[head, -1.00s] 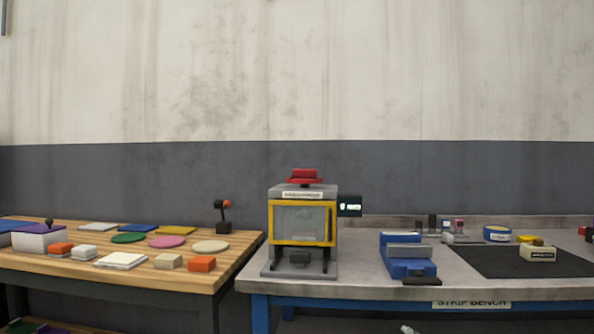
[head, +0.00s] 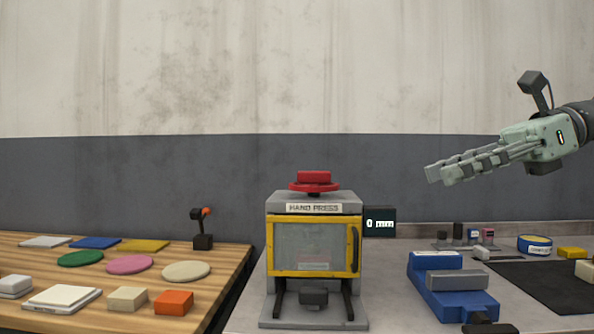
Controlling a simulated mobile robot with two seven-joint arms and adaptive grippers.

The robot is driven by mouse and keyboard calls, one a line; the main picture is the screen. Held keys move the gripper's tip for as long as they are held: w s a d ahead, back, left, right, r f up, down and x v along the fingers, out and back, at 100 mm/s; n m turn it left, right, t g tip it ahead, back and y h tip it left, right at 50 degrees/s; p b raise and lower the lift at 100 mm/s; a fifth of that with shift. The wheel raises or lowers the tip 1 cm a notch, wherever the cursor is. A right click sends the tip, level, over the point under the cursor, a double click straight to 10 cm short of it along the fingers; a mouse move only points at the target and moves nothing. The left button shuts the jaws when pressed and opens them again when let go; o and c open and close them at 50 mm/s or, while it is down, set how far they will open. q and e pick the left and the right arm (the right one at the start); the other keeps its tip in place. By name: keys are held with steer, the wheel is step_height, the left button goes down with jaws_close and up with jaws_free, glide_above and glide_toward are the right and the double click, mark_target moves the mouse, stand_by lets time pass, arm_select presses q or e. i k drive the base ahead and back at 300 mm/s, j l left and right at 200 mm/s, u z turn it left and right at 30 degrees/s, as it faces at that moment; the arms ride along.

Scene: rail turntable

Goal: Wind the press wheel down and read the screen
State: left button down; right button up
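The hand press (head: 314,203) stands at the left end of the grey bench. Its red wheel (head: 314,184) sits on top, with a red block on it. The yellow-framed clear door (head: 312,245) at its front looks shut, with a dark handle on its right side. My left gripper is out of view.
A blue vise-like device (head: 450,290) stands right of the press. A wooden table (head: 225,262) with coloured discs and blocks is at left. The air around the wheel is clear.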

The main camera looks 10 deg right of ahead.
mark_target(314, 183)
steer(key=i+j, duration=0.1)
steer(key=i, duration=0.45)
steer(key=i+j, duration=0.15)
steer(key=i, duration=0.4)
